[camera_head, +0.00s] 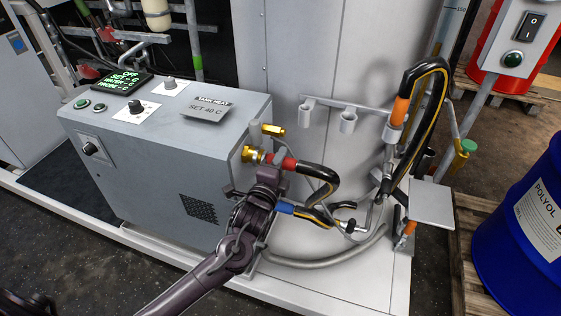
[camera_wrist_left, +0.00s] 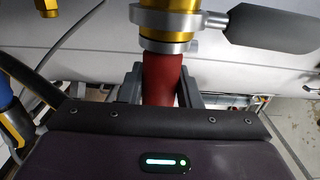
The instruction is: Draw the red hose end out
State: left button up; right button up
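The red hose end (camera_head: 285,164) is a red sleeve on a black hose with a yellow stripe. It meets a brass coupling (camera_head: 254,154) on the side of the grey heater cabinet. My left gripper (camera_head: 270,174) is at the red sleeve, just below the coupling. In the left wrist view the red sleeve (camera_wrist_left: 160,75) fills the gap between the two dark fingers, with a finger against each side. The brass coupling with its silver collar and grey lever (camera_wrist_left: 270,30) sits right above the fingers. My right gripper is not in view.
A blue-sleeved hose end (camera_head: 286,208) is at a lower port, close to my left wrist. A rack with cup holders (camera_head: 347,122) and an orange-sleeved hose (camera_head: 399,110) stand to the right. A blue drum (camera_head: 520,240) stands at the far right.

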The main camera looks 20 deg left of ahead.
aim_at(296, 165)
pick_arm(q)
jog(key=c, duration=0.5)
jog(key=shift+r, duration=0.1)
grip_shut()
jog(key=shift+d+p, duration=0.45)
jog(key=shift+d, duration=1.6)
jog(key=shift+d, duration=0.1)
jog(key=shift+s+d+p, duration=0.1)
jog(key=shift+d+p, duration=0.35)
jog(key=shift+d, duration=1.45)
